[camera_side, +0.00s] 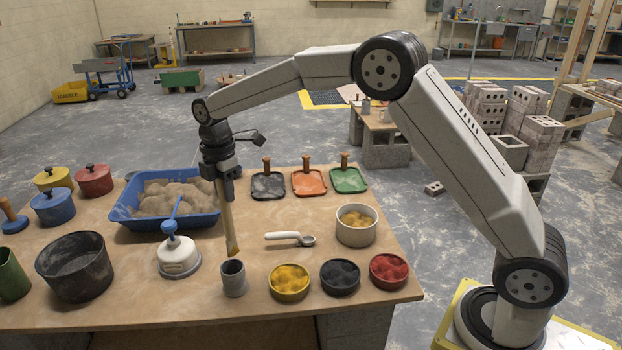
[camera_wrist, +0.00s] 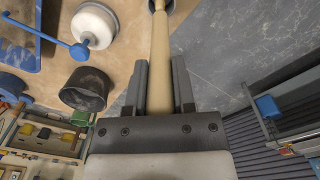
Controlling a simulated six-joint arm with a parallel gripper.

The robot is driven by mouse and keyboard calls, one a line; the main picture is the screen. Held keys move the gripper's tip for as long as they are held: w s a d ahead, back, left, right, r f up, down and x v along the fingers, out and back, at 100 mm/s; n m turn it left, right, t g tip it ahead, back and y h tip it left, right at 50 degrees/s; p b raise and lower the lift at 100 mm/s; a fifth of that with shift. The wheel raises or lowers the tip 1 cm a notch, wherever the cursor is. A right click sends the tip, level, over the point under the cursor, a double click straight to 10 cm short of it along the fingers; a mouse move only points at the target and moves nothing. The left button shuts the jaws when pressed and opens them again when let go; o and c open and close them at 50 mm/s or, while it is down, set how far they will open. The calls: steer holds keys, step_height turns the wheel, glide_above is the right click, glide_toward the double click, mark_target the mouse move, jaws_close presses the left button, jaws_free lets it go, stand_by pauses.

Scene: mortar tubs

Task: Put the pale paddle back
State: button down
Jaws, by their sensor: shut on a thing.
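My gripper (camera_side: 226,195) is shut on the pale paddle (camera_side: 230,228), a long wooden stick hanging nearly upright below the fingers. In the wrist view the paddle (camera_wrist: 160,50) runs between the two fingers of my gripper (camera_wrist: 161,80). A small grey cup (camera_side: 234,282) stands near the front edge of the table, directly below the paddle's lower end. The paddle's tip shows just above the cup's rim; I cannot tell if it is over the opening or slightly behind it. In the wrist view the cup's rim (camera_wrist: 167,3) is partly cut off at the top.
A white pot with a blue handle (camera_side: 180,262) stands left of the cup, and a yellow-filled bowl (camera_side: 289,283) to its right. A blue sand tub (camera_side: 124,210) lies behind left. A dark bucket (camera_side: 76,268) stands farther left.

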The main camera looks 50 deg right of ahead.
mark_target(228, 240)
steer(key=shift+a+f, duration=0.2)
steer(key=shift+f, duration=1.45)
steer(key=shift+a+f, duration=0.25)
steer(key=shift+f, duration=1.45)
steer(key=shift+a+f, duration=0.2)
steer(key=shift+f, duration=1.55)
steer(key=shift+c, duration=2.2)
jaws_free()
step_height(228, 240, up, 12)
steer(key=shift+s, duration=0.1)
